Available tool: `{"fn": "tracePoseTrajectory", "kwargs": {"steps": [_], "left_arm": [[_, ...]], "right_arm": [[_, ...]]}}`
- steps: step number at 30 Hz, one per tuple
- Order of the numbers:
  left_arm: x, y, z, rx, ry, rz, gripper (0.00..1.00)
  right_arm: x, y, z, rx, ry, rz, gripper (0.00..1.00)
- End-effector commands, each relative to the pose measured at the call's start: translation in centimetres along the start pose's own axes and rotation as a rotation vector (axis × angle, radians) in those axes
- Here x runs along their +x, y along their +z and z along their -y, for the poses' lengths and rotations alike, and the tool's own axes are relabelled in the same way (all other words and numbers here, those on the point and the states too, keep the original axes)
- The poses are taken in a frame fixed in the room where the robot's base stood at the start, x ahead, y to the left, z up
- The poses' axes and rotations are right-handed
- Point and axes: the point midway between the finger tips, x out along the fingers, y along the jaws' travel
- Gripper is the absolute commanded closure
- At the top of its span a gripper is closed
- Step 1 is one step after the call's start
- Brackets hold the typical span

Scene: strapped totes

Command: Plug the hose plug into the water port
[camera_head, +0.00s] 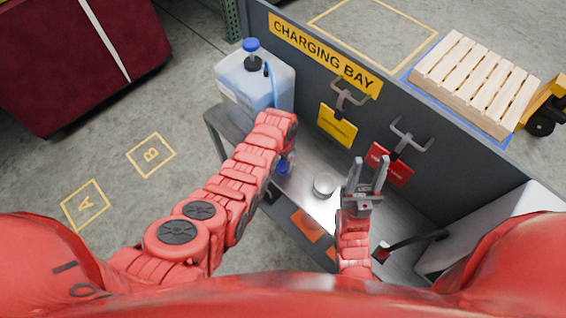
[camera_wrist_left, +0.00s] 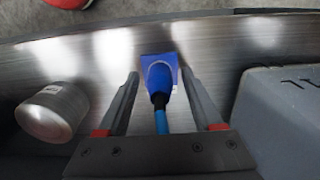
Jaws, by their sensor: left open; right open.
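The blue hose plug (camera_wrist_left: 160,76) shows in the left wrist view, with a blue hose (camera_wrist_left: 161,121) running from it toward the wrist. My left gripper (camera_wrist_left: 160,72) is open, with one finger on each side of the plug and visible gaps. In the head view a blue part (camera_head: 284,166) shows beside the left wrist, which hides most of that gripper. My right gripper (camera_head: 367,162) is open and empty above the bench's right part. A blue square patch (camera_wrist_left: 173,58) lies around the plug's head. I cannot make out the water port for certain.
A water jug (camera_head: 255,85) with a blue cap stands at the bench's left end. A round metal can (camera_head: 325,184) stands on the metal bench between the grippers. A yellow tag (camera_head: 337,126) and a red tag (camera_head: 389,165) hang on the grey panel (camera_head: 310,62).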

Motion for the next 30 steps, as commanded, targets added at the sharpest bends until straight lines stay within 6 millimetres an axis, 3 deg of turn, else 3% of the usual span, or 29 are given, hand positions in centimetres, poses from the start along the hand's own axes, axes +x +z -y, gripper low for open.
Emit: {"fn": "tracePoseTrajectory", "kwargs": {"steps": [27,30], "left_arm": [[0.00,0.01,-0.02,0.000,0.000,0.001,0.32],[0.00,0.01,-0.01,0.000,0.000,0.001,0.51]], "right_arm": [[-0.13,0.02,0.01,0.000,0.000,0.000,0.55],[-0.13,0.02,0.00,0.000,0.000,0.000,0.55]]}}
